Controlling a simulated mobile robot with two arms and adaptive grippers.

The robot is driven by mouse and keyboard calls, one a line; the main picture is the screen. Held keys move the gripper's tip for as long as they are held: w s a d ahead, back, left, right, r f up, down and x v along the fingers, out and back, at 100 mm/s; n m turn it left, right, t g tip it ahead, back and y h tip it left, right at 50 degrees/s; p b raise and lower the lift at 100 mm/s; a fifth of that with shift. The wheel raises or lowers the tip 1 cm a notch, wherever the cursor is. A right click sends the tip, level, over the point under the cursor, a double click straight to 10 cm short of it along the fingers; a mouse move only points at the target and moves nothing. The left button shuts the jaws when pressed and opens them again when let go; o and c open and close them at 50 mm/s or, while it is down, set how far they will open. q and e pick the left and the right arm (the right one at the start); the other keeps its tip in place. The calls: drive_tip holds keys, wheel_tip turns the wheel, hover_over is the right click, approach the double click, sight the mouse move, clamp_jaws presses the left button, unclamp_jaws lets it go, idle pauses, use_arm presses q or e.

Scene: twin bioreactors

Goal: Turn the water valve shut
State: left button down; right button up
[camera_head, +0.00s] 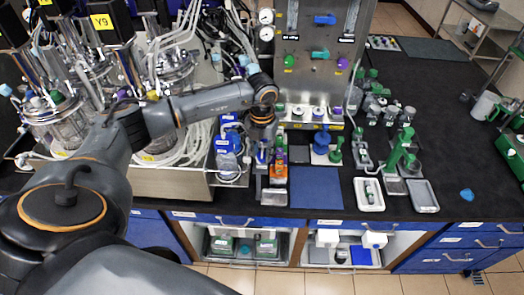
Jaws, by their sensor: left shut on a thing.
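My left gripper (262,143) reaches down over the counter in front of the steel panel, to the right of the bioreactors. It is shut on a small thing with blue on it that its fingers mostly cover. I cannot tell for certain which thing this is. The steel panel (300,85) carries a blue handle (325,19), a teal handle (320,54), a green knob (289,61) and a purple knob (342,63). I cannot read which of them is the water valve. My right gripper is not in view.
A blue pump unit (228,152) stands left of the gripper, and an orange item (278,155) stands close on its right. A blue mat (315,188), a white tray (369,194) and green stands (399,150) lie further right. The black counter (445,130) has free room.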

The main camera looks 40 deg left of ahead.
use_arm(q)
drive_tip(key=shift+f+m+b, duration=0.15)
drive_tip(key=shift+m+b, duration=0.65)
drive_tip(key=shift+b, duration=0.3)
drive_tip(key=m+b, duration=1.1)
drive_tip(key=m, duration=0.1)
drive_tip(key=shift+b, duration=0.35)
drive_tip(key=shift+r+m+b, duration=0.2)
drive_tip(key=shift+m+b, duration=0.8)
drive_tip(key=shift+m, duration=1.1)
drive_tip(key=c, duration=1)
unclamp_jaws()
